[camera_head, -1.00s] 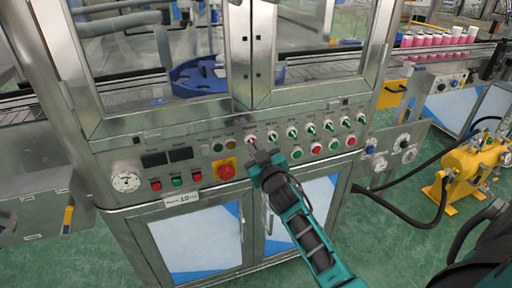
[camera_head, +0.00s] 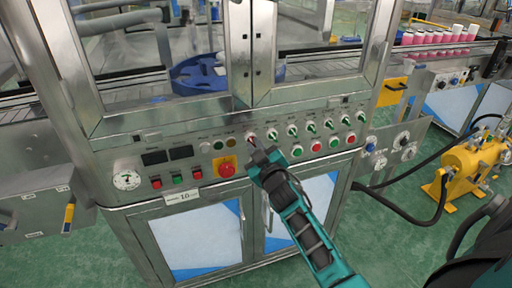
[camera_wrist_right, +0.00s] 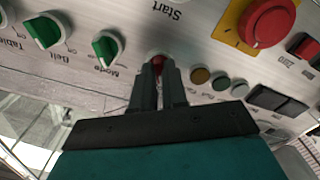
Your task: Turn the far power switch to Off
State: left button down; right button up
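The power switch (camera_head: 251,137) is a small red knob at the left end of the upper row of switches on the machine's sloped panel. My right gripper (camera_head: 256,148) reaches up to it from below. In the right wrist view, the red knob (camera_wrist_right: 158,61) sits between the two fingertips, which are closed in on it from both sides. The fingers cover part of the knob, and its pointer and marks cannot be read. My left gripper is not in view.
Green selector knobs (camera_head: 292,130) run to the right of the switch. Lit green and red buttons (camera_head: 316,147) sit below them. A red emergency stop (camera_head: 226,170) on a yellow plate is at left. A yellow pump (camera_head: 465,166) with black hoses stands at right.

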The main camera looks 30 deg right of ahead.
jog(key=o, duration=0.4)
jog(key=shift+s, duration=0.1)
jog(key=v, duration=1.2)
jog(key=shift+s+a+p, duration=0.15)
jog(key=shift+s+p, duration=0.15)
jog(key=shift+p, duration=0.05)
jog(key=shift+a, duration=0.1)
jog(key=s+a+f+g+y, duration=0.2)
jog(key=s+a+f, duration=0.2)
jog(key=s+a+f+g+y+p, duration=0.1)
jog(key=s+a+f+g+y, duration=0.1)
jog(key=s+a+f, duration=0.2)
jog(key=s+a+f+m+g+y+p, duration=0.1)
jog(key=s+a+f+g+y, duration=0.1)
jog(key=s+a+f, duration=0.2)
jog(key=shift+s+a+f+g, duration=0.2)
jog(key=shift+a+f+g, duration=0.2)
jog(key=shift+a+f, duration=0.45)
